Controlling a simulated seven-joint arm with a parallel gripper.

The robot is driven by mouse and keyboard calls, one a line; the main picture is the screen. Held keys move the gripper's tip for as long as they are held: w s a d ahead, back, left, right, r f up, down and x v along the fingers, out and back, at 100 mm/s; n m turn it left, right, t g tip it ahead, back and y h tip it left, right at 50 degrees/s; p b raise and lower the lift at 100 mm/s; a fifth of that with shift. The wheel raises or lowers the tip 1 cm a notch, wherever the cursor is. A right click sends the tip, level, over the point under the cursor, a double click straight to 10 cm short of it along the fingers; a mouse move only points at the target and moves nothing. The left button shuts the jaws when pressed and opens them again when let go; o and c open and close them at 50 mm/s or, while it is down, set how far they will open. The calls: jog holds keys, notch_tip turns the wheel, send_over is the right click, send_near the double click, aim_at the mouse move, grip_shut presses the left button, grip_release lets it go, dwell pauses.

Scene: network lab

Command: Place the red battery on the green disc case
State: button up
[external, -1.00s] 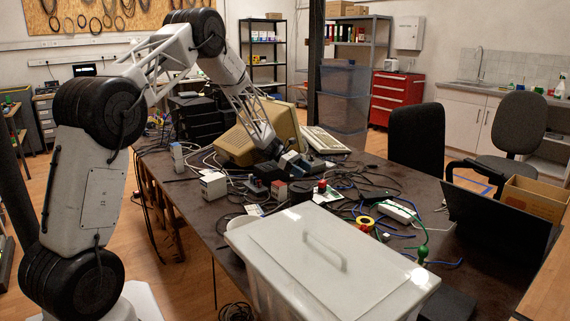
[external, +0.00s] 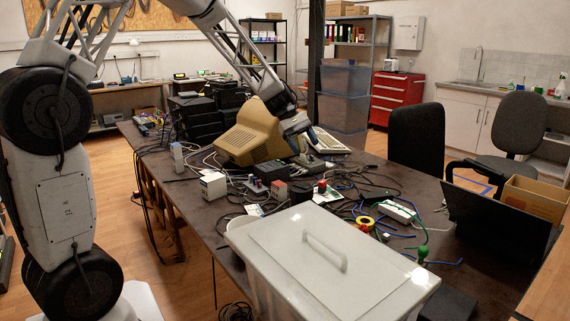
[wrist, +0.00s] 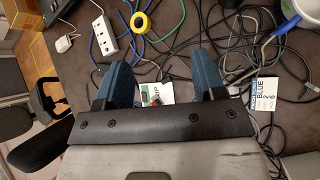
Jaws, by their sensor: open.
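My gripper (external: 309,146) is open and hangs above the far half of the dark table, in front of the beige monitor. In the wrist view its two blue fingers (wrist: 163,78) stand wide apart, with nothing visibly held. A white printed card (wrist: 160,94) with a green patch and a dark bit on it shows below, between the fingers and partly hidden by my gripper body. I cannot make out the red battery or the green disc case for certain. A red-topped button (external: 322,186) and a small reddish block (external: 279,190) stand on the table in the external view.
Tangled cables, a white power strip (wrist: 103,35) and a yellow tape roll (wrist: 140,23) clutter the table. A beige monitor (external: 250,137) stands behind. A large lidded white bin (external: 330,265) fills the front. A blue-lettered card (wrist: 263,89) lies right in the wrist view.

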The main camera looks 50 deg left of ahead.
jog(key=s+d+r+m+y, duration=0.35)
jog(key=s+d+r, duration=0.3)
jog(key=s, duration=0.35)
jog(key=s+d+r+m+y, duration=0.1)
jog(key=s+d+m, duration=0.1)
jog(key=s, duration=0.8)
jog(key=s+d+r+m+t+y, duration=0.1)
jog(key=s+m, duration=0.4)
jog(key=s, duration=0.5)
jog(key=s+d+r+m+y, duration=0.2)
jog(key=s+m+y, duration=0.1)
jog(key=s, duration=0.7)
jog(key=shift+s+d+m+t, duration=0.15)
jog(key=shift+d+m+t, duration=0.15)
jog(key=shift+d+m, duration=0.15)
